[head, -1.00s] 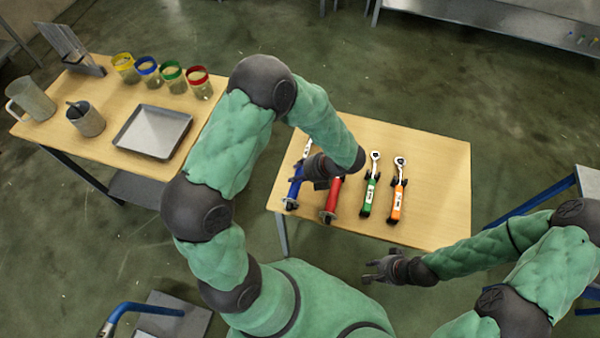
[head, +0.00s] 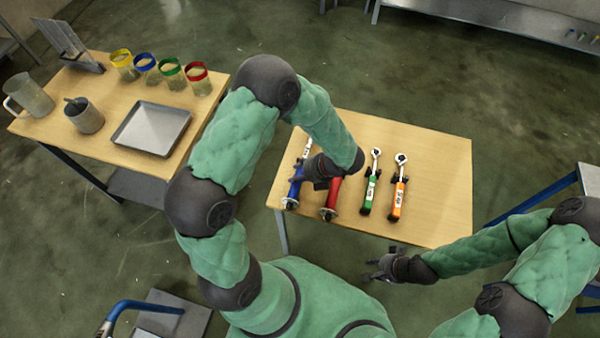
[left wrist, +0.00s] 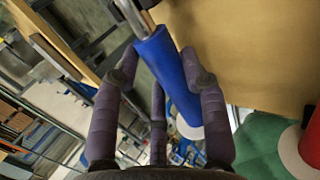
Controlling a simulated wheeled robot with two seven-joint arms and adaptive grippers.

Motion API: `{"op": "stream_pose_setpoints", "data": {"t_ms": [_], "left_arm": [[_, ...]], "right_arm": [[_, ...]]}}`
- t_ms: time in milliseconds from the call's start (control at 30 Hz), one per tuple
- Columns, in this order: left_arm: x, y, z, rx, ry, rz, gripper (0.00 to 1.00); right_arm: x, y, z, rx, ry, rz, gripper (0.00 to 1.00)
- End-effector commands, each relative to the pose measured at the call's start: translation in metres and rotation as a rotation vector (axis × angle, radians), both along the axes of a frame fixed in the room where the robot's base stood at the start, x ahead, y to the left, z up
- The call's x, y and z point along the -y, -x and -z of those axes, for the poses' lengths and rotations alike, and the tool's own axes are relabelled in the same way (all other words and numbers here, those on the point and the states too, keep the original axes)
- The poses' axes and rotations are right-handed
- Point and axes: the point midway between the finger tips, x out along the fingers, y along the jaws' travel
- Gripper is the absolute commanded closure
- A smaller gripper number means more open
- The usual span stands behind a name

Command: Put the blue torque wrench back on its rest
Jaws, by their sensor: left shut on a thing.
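The blue torque wrench (head: 295,187) is at the left end of the right-hand table, its metal head pointing away from me and its handle toward me. My left gripper (head: 307,181) is shut on its blue handle, which also shows between the fingers in the left wrist view (left wrist: 165,75). The gripper hides part of the wrench. I cannot make out its rest or tell whether the wrench touches it. My right gripper (head: 374,269) is empty and open in front of the table's near edge.
A red wrench (head: 330,200), partly covered by my left gripper, lies close to the right. Green (head: 370,190) and orange (head: 398,190) wrenches lie on dark rests further right. The table's right part (head: 445,190) is clear. Another table holds a metal tray (head: 152,130) and jars.

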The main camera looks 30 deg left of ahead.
Motion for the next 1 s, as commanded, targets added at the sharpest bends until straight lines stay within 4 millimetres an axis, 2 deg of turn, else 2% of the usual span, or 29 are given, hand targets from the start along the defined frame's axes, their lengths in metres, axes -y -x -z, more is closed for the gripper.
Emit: {"op": "stream_pose_setpoints", "data": {"t_ms": [467, 500, 567, 867, 1000], "left_arm": [[-0.0002, -0.0006, 0.0039, 0.001, 0.0, 0.001, 1.0], [-0.0001, -0.0005, 0.0039, 0.001, 0.0, 0.001, 0.46], [-0.0001, -0.0004, 0.0041, 0.001, 0.0, 0.001, 0.29], [0.0004, 0.001, 0.0054, -0.003, 0.002, 0.001, 0.29], [0.0036, -0.0007, 0.0002, 0.0, 0.0, 0.003, 0.29]], "right_arm": [[0.0, 0.0, 0.0019, 0.0, 0.0, 0.0, 0.67], [0.0, 0.0, 0.0019, 0.0, 0.0, 0.0, 0.67], [0.0, 0.0, 0.0019, 0.0, 0.0, 0.0, 0.67], [0.0001, 0.0, 0.0019, 0.0, 0.0, 0.0, 0.67], [0.0, -0.0001, 0.002, 0.0, 0.0, 0.0, 0.67]]}}
